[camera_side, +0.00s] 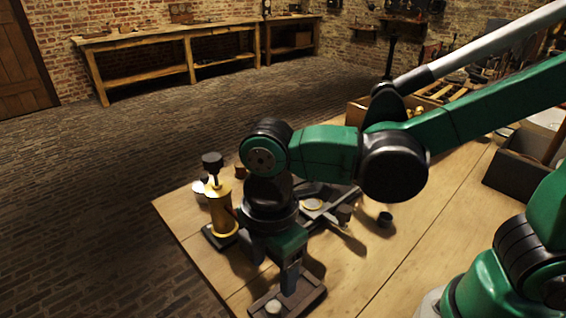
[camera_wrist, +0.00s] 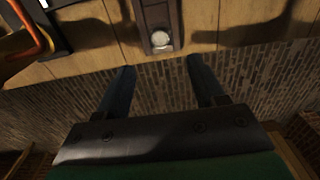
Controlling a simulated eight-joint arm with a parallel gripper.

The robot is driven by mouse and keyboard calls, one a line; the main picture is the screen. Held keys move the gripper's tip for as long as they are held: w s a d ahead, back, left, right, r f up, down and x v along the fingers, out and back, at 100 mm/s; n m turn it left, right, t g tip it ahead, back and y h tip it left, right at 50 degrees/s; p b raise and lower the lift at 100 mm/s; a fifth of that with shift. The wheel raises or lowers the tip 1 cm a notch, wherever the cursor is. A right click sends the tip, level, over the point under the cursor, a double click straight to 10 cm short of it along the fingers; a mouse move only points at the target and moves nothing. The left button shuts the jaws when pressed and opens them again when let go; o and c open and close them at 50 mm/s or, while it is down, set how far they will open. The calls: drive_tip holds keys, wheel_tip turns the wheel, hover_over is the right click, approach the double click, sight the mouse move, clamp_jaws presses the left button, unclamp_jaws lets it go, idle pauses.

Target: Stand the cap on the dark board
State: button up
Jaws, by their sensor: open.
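A dark board (camera_side: 306,296) lies at the near edge of the table. In the wrist view the board (camera_wrist: 158,12) runs up from the table edge. A small pale round piece, which looks like the cap (camera_side: 273,307), is at one end of the board; in the wrist view the cap (camera_wrist: 161,39) shows its round face and appears to rest on the board. My gripper (camera_side: 275,268) is open above the board. In the wrist view the gripper (camera_wrist: 161,66) has its two fingers apart with nothing between them, and the cap lies beyond the fingertips, centred between them.
A brass cylinder with a black top (camera_side: 222,210) stands on a dark base left of my gripper. An orange curved piece (camera_wrist: 32,28) shows in the wrist view. Table (camera_side: 375,285) is bare right of the board.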

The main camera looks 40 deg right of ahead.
drive_tip(key=w+d+r+m+t, duration=0.2)
drive_tip(key=d+m+t, duration=0.1)
drive_tip(key=d+m, duration=0.4)
drive_tip(key=w+d+r+m+t, duration=0.1)
drive_tip(key=d+m+t, duration=0.3)
drive_tip(key=d+m, duration=0.4)
drive_tip(key=r+m, duration=0.1)
drive_tip(key=m, duration=0.2)
drive_tip(key=shift+w+d, duration=0.3)
drive_tip(key=shift+w, duration=0.05)
